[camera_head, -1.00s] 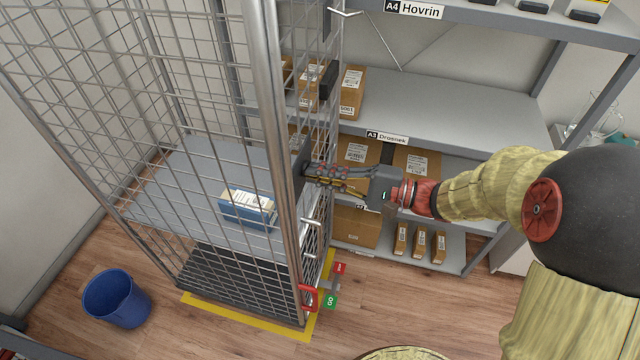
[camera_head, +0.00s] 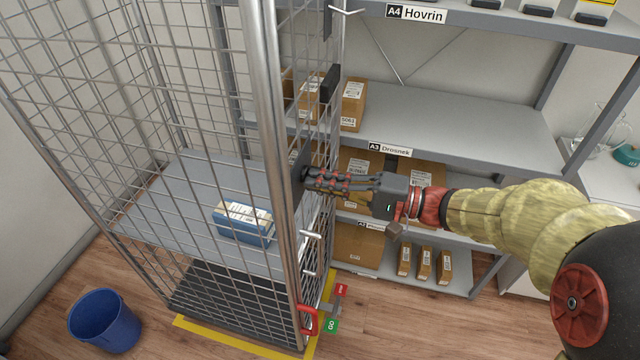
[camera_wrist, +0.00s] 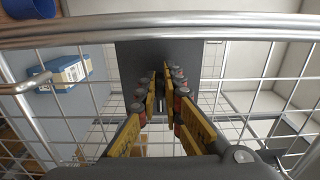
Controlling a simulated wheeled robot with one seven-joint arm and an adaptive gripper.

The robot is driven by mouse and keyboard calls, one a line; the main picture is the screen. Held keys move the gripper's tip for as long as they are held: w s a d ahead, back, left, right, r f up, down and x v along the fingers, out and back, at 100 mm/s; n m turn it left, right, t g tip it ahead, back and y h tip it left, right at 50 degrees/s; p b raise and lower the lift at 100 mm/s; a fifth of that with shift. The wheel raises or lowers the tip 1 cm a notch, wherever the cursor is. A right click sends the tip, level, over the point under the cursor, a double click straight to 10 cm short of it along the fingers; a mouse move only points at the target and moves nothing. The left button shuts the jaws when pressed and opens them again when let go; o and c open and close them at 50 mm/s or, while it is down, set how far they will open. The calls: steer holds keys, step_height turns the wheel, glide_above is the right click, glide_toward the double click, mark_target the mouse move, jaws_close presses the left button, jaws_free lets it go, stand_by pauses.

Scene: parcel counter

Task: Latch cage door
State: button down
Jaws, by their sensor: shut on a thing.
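The tall wire cage (camera_head: 262,75) stands at the left, with a narrow mesh panel, seen nearly edge-on, that looks like its door (camera_head: 322,130). A dark latch plate (camera_head: 298,165) sits at the cage's front edge; it also shows in the wrist view (camera_wrist: 135,60). My gripper (camera_head: 310,178) reaches it from the right. In the wrist view its fingers (camera_wrist: 160,88) are closed in on a small dark part in front of the plate, mostly hidden between them. I cannot tell whether the latch is engaged.
A blue-and-white box (camera_head: 243,222) lies on the cage's shelf. White hooks (camera_head: 311,236) and a red handle (camera_head: 309,320) are on the lower cage edge. A grey rack (camera_head: 440,110) with brown parcels stands behind my arm. A blue bin (camera_head: 104,320) is on the floor at left.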

steer(key=shift+f, duration=0.1)
steer(key=c, duration=2.1)
jaws_free()
steer(key=shift+o, duration=0.9)
steer(key=shift+d, duration=0.1)
steer(key=v, duration=1.1)
steer(key=shift+s+d, duration=0.15)
steer(key=shift+d, duration=0.25)
